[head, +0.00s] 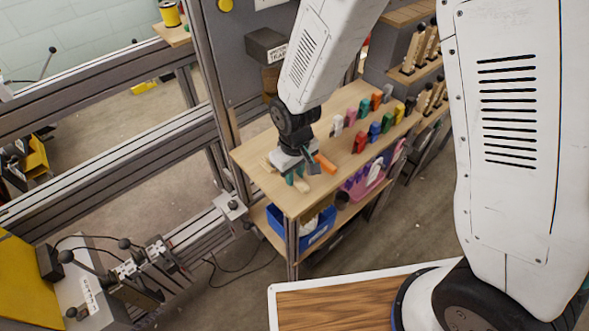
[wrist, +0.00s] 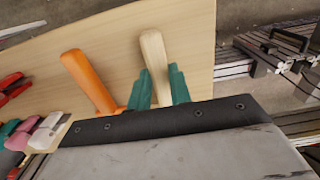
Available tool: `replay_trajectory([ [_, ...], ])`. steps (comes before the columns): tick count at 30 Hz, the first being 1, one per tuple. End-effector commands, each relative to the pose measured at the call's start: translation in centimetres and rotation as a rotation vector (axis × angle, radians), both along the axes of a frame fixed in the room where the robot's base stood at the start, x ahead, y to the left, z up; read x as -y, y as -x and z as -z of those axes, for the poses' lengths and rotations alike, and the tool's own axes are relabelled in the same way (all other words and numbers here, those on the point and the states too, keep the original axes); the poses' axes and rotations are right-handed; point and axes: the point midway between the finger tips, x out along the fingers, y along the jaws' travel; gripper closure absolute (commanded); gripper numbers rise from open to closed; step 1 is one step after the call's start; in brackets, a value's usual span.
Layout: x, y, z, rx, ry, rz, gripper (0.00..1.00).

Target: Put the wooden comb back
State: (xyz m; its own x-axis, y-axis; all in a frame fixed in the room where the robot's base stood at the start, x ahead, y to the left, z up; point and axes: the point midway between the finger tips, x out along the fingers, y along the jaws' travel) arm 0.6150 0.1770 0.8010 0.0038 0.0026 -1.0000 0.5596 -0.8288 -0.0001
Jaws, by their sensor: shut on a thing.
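My gripper (head: 295,178) is low over the near left end of the wooden table in the head view. Its teal fingers (wrist: 159,92) are shut on the pale wooden comb, whose handle (wrist: 154,52) sticks out between them in the wrist view. The comb also shows as a pale end (head: 302,185) beside the fingers in the head view. Its other end is hidden behind the gripper body. I cannot tell whether it touches the tabletop.
An orange-handled tool (wrist: 88,80) lies close beside the fingers, also visible in the head view (head: 325,163). Several coloured clips (head: 374,131) stand farther right on the table (head: 325,112). A blue bin (head: 318,229) and a pink basket (head: 362,184) sit below. Metal rails (head: 110,150) run left.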

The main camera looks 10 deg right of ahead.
Motion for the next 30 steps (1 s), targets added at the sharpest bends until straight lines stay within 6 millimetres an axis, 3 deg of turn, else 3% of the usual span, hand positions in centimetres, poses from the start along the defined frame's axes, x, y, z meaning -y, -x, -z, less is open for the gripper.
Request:
replay_trajectory([
  [30,-0.02,-0.03,0.78,0.001,-0.001,0.0,1.0],
])
